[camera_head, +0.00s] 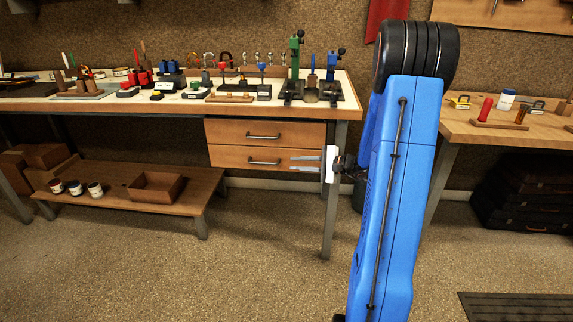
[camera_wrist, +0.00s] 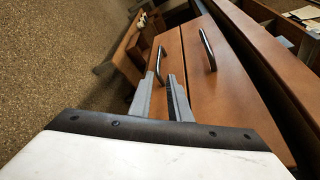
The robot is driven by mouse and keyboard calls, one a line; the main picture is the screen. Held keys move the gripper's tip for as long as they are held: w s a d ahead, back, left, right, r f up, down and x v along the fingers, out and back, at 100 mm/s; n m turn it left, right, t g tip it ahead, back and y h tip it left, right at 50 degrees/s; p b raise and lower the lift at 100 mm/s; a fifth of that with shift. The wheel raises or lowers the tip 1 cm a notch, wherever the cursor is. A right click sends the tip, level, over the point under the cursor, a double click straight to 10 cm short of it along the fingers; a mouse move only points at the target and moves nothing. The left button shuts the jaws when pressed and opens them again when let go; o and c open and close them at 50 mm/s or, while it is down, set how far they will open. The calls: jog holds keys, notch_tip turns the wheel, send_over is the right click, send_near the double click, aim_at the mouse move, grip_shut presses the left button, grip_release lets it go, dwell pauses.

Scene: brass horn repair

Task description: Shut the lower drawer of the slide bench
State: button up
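The slide bench has two wooden drawers, one above the other. The lower drawer (camera_head: 232,157) has a metal bar handle, which also shows in the wrist view (camera_wrist: 160,60). The upper drawer (camera_head: 228,131) is directly above. The two fronts look close to level; I cannot tell exactly how far the lower one stands out. My gripper (camera_head: 298,163) is at the right end of the lower drawer front, fingers pointing left across it. In the wrist view its fingers (camera_wrist: 160,78) are apart and empty, close to the lower drawer's front (camera_wrist: 165,80). Contact with it cannot be made out.
The bench top (camera_head: 190,104) carries many tools and clamps. A bench leg (camera_head: 333,215) stands just below my gripper. A low shelf (camera_head: 130,195) with jars and a wooden tray is at the lower left. Another bench (camera_head: 500,134) stands at right. The floor in front is clear.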

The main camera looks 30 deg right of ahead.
jog(key=shift+v, duration=1.45)
jog(key=shift+a, duration=0.1)
